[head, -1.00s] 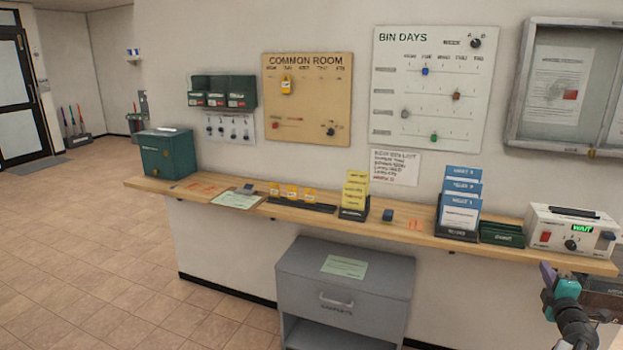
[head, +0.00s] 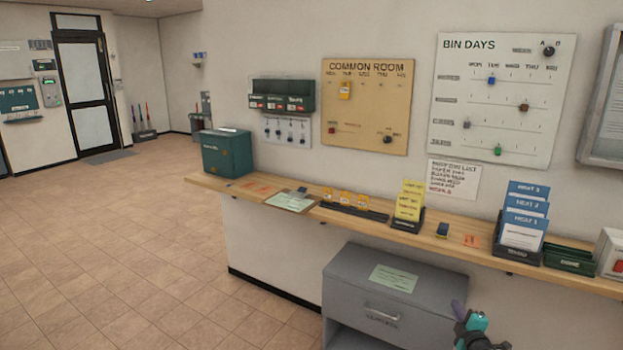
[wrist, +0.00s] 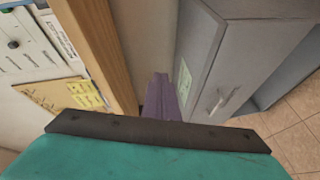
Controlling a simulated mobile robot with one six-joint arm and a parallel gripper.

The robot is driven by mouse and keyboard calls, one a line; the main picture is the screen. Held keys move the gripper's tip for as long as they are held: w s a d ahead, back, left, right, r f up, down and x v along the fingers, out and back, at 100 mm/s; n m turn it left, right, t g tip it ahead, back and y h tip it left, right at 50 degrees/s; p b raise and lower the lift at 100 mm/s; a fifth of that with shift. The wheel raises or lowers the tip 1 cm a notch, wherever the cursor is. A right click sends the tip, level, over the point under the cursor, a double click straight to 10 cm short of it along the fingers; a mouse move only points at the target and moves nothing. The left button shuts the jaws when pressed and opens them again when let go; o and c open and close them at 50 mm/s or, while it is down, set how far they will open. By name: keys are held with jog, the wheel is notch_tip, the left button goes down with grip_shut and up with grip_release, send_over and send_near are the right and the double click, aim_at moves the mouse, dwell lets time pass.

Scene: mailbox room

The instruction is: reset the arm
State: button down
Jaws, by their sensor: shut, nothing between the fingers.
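In the wrist view the fingers (wrist: 161,98) point down between the wooden shelf edge and the grey cabinet. The teal body of the gripper fills the bottom of that view. Most of my arm is outside the head view.
The wooden shelf (head: 345,226) runs along the wall, holding a green box (head: 226,154), card holders and trays. The grey cabinet (head: 392,300) stands below it. Boards hang above. The tiled floor (head: 120,235) at the left is clear.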

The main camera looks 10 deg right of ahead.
jog(key=s+a+f+m+g, duration=0.2)
jog(key=a+f+m+g, duration=0.25)
jog(key=a+f, duration=1.7)
jog(key=s+a+f+m+g+y, duration=0.1)
jog(key=s+a+f+m+g, duration=0.1)
jog(key=s+a+f+g, duration=0.55)
jog(key=s+a+f+m+g, duration=0.2)
jog(key=s+a+f, duration=0.55)
jog(key=s, duration=0.75)
jog(key=s+a+r+m+g+y, duration=0.1)
jog(key=s+a+m+g, duration=0.1)
jog(key=s, duration=0.7)
jog(key=s+a+m+g+y, duration=0.1)
jog(key=s+a+m+g, duration=0.1)
jog(key=s+g, duration=0.3)
jog(key=s, duration=0.4)
jog(key=shift+s+a+r, duration=0.2)
jog(key=shift+a+r, duration=0.05)
jog(key=shift+r, duration=0.1)
jog(key=shift+m, duration=0.25)
